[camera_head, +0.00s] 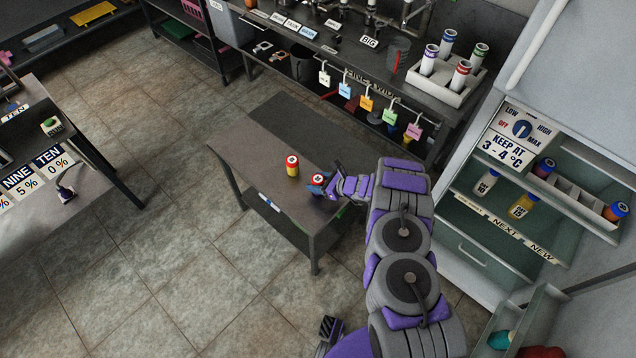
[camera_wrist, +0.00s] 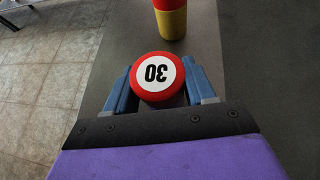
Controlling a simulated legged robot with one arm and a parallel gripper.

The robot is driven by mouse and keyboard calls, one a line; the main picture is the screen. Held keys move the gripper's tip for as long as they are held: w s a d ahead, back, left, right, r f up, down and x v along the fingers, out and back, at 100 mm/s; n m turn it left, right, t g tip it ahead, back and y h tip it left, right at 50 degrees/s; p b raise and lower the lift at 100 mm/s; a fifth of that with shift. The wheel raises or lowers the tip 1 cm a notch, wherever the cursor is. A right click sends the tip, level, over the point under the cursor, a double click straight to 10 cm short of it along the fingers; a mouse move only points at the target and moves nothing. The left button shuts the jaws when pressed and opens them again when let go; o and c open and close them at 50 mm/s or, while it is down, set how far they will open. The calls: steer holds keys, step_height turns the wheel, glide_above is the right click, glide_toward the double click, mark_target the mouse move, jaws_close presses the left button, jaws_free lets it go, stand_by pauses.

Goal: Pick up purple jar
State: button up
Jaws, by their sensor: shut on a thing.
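A jar with a red lid and a white disc marked 30 (camera_wrist: 157,73) is between the blue fingers of my gripper (camera_wrist: 160,82). In the head view this jar (camera_head: 318,178) is at the right side of the small dark table. My gripper (camera_head: 322,188) is shut on it from the right.
The small table (camera_head: 262,150) is otherwise largely clear on top. A fridge (camera_head: 490,215) with bottles and jars stands open at the right. A back counter (camera_head: 440,98) holds a white rack (camera_head: 443,82) of tubes. Tiled floor is free at the left.

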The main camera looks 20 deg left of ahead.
mark_target(318, 178)
steer(key=shift+r, duration=0.55)
step_height(318, 178, up, 3)
steer(key=shift+f+p, duration=0.2)
steer(key=shift+p, duration=0.4)
steer(key=s+d+r+p, duration=0.1)
steer(key=s+d+p, duration=0.2)
steer(key=s+d, duration=0.8)
steer(key=shift+s, duration=0.35)
steer(key=w+d+r+m+t+h, duration=0.1)
steer(key=w+d+r+m+t, duration=0.2)
steer(key=w+d+r, duration=0.35)
steer(key=w+d+r+m+t+h, duration=0.1)
steer(key=w+d+r+m+t, duration=0.15)
steer(key=w+r, duration=0.7)
steer(key=s+d+r+m+t+h, duration=0.1)
steer(key=s+d+r+m+h, duration=0.1)
steer(key=d+r, duration=0.6)
steer(key=s+d+r+m+t+h, duration=0.2)
steer(key=d+r, duration=0.6)
steer(key=r, duration=0.4)
steer(key=shift+s+m, duration=0.35)
